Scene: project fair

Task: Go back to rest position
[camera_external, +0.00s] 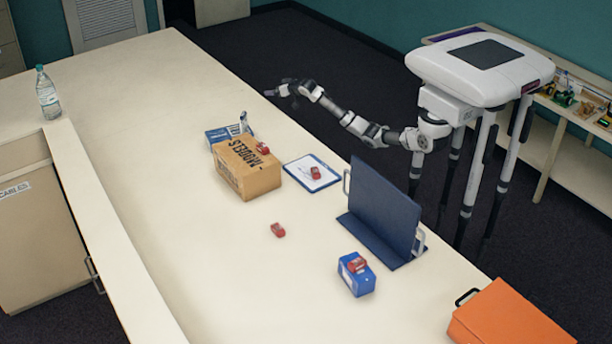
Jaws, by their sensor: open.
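My gripper (279,90) is at the end of my outstretched arm, at the far right edge of the long cream table (140,95). It points left, is open, and looks empty; its fingers are small in this view. It is above and beyond the cardboard box (248,172) marked MODELS, apart from it. A small red object (263,148) sits on the box. Another red object (315,173) lies on a clipboard (300,180). A third red object (278,230) lies on the bare table, and one more (358,265) sits on a blue box (357,280).
A dark blue upright panel (383,205) with handles stands at the table's right edge, near my arm. A blue-and-white item (222,134) is behind the cardboard box. A bottle (47,93) stands at left, an orange case (508,318) at lower right. The table's far end is clear.

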